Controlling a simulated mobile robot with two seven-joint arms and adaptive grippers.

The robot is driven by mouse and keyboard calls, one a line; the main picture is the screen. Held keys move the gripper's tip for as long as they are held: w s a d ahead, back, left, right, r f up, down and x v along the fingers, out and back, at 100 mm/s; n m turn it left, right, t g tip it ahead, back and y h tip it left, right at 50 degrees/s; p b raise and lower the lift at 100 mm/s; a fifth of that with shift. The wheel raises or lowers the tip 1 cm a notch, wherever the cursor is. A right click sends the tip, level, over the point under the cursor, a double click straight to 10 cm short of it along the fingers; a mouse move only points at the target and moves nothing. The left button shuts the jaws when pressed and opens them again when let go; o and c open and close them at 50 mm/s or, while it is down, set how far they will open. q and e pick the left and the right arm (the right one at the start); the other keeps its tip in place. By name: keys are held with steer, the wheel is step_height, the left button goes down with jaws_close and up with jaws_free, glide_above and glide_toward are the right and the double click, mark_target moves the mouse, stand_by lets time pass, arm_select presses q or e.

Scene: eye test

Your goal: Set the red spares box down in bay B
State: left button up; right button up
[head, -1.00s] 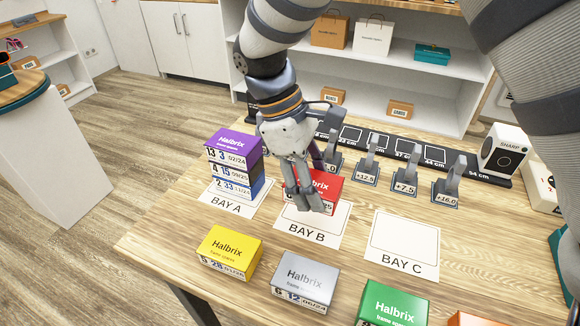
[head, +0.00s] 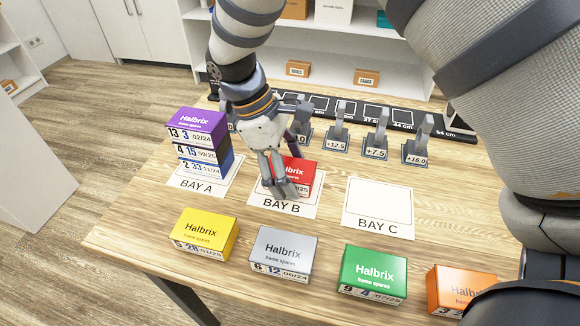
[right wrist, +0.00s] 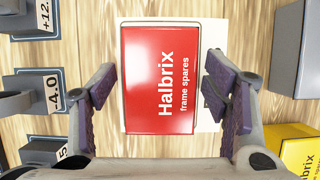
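The red spares box (head: 296,172) stands on the white mat of bay B (head: 283,206), label up, partly hidden behind my right gripper (head: 283,188) in the head view. In the right wrist view the red box (right wrist: 160,80) lies between the two fingers of my right gripper (right wrist: 159,75). The fingers are spread, with a narrow gap on each side of the box, so it is not gripped. White mat shows beside the box's right edge. My left gripper is not in view.
Bay A (head: 205,185) holds a stack topped by a purple box (head: 196,122). Bay C (head: 378,205) is empty. Yellow (head: 205,230), grey (head: 284,247), green (head: 374,268) and orange (head: 460,285) boxes line the front. Several marked weights (head: 376,140) stand behind the bays.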

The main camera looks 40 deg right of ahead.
steer(key=v, duration=1.2)
steer(key=shift+r, duration=0.2)
